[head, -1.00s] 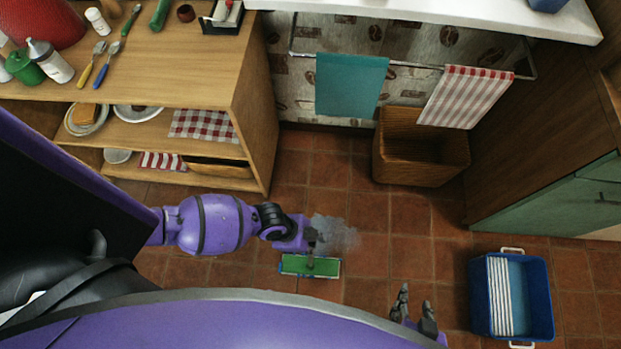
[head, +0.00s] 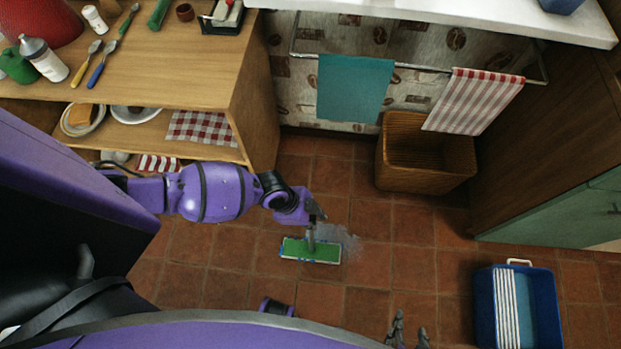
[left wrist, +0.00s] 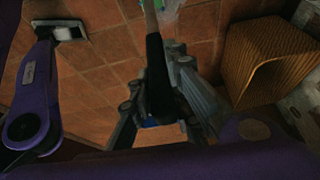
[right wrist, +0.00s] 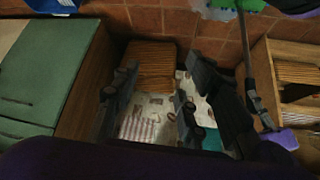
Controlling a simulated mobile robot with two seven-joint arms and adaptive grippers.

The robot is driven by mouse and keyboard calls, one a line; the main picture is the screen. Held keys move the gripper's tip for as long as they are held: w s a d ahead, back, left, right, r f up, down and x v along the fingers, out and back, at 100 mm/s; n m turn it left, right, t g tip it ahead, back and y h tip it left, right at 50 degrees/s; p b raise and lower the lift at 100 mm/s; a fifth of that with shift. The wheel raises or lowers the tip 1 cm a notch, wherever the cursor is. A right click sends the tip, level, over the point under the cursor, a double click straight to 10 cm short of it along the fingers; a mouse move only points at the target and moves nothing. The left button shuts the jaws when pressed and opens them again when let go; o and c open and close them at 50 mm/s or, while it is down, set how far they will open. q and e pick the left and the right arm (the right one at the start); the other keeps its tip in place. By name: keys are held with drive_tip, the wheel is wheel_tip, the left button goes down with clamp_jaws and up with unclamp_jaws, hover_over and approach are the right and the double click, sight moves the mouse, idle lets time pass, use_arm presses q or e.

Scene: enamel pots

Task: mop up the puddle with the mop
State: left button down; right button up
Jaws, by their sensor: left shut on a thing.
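The mop has a flat green head (head: 311,250) on the tiled floor. The puddle (head: 346,239) is a pale, shiny patch just behind and right of the head, whose back edge meets it. My left gripper (head: 315,213) is above the head, shut on the mop's handle. In the left wrist view the fingers (left wrist: 160,100) close around the black grip (left wrist: 156,62). My right gripper (head: 408,333) is at the bottom edge of the head view, fingers apart and empty. The right wrist view also shows it open (right wrist: 155,95), with the mop handle (right wrist: 246,50) beyond.
A blue bucket (head: 552,315) with a white slatted insert stands at the right. A wicker basket (head: 425,160) stands behind the puddle, below a rail with towels. A wooden shelf unit (head: 250,110) is at the left, a cabinet (head: 560,215) at the right. Tiles between are clear.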

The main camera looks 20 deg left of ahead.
use_arm(q)
drive_tip(key=w+a+b, duration=0.4)
drive_tip(key=w+b, duration=0.4)
drive_tip(key=w, duration=0.6)
use_arm(e)
wheel_tip(320, 180, down, 7)
drive_tip(key=s+a, duration=0.1)
use_arm(q)
drive_tip(key=r+p, duration=0.2)
drive_tip(key=r, duration=0.1)
drive_tip(key=r+p, duration=0.1)
drive_tip(key=shift+w+d+r, duration=0.15)
drive_tip(key=shift+w+r, duration=0.05)
drive_tip(key=shift+w, duration=0.1)
use_arm(e)
drive_tip(key=r, duration=0.1)
drive_tip(key=w+r, duration=0.1)
drive_tip(key=r, duration=0.1)
drive_tip(key=shift+w+r, duration=0.4)
drive_tip(key=shift+f, duration=0.1)
drive_tip(key=shift+s+f, duration=0.2)
